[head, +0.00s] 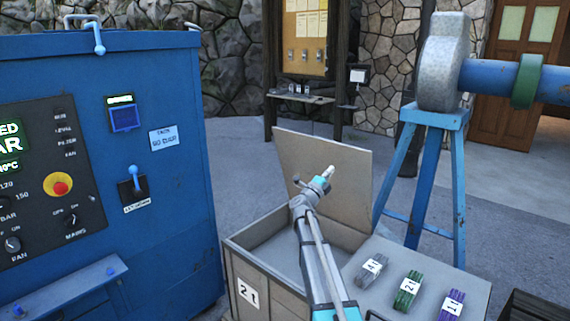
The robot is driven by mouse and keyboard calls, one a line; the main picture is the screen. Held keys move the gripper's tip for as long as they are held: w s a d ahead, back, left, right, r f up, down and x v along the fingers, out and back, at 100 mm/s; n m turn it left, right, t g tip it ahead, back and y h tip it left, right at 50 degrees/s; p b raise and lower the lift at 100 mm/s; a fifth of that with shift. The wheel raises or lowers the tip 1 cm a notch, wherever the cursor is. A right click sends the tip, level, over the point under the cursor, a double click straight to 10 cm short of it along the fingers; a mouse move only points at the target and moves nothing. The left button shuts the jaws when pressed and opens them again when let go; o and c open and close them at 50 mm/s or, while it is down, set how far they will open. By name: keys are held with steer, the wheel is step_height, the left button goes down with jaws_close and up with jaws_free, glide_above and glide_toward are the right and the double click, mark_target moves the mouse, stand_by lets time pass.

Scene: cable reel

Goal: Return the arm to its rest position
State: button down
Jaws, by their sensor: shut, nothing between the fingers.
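My arm reaches up from the bottom of the head view, in front of a wooden chest. My gripper (328,171) is small at the arm's far end, just past a teal ring. It shows against the raised lid (345,195) of the chest, and I cannot tell how far it is from the lid. The gripper is shut, and nothing shows in it. The chest (262,290) is open, with a "2t" label on its front; my arm hides part of its inside.
Grey (371,270), green (408,290) and purple (452,305) bundles lie on the chest's right top. A blue machine cabinet (165,220) stands close on the left. A blue trestle (433,190) with a grey reel hub (444,60) stands at right. Paving (240,150) behind is clear.

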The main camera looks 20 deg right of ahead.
steer(key=shift+a, duration=0.1)
steer(key=w+a+f+n+t+y, duration=0.25)
steer(key=a+n+t+y, duration=0.45)
steer(key=a+n+y, duration=0.65)
steer(key=s+a+f+n+g+y+p, duration=0.1)
steer(key=s+a+f+n+g+y, duration=0.1)
steer(key=s+a+f+n+y, duration=0.25)
steer(key=s+a+f+n+g+y+p, duration=0.1)
steer(key=s+a+f+n+g+y, duration=0.15)
steer(key=a+f+n, duration=0.4)
steer(key=s+a+f+n+g, duration=0.1)
steer(key=s+a+f+g, duration=0.15)
steer(key=s, duration=0.25)
steer(key=s+a+f+n+g+y, duration=0.1)
steer(key=s+a+f+g, duration=0.1)
steer(key=s+g, duration=0.15)
steer(key=s+a+f+n+g, duration=0.1)
steer(key=s+a+f+g, duration=0.15)
steer(key=s, duration=0.25)
steer(key=s+f+n+g+h, duration=0.2)
steer(key=s+g, duration=0.3)
steer(key=s, duration=1.1)
steer(key=shift+s+f+g+p, duration=0.4)
steer(key=shift+f, duration=0.05)
steer(key=shift+d, duration=0.1)
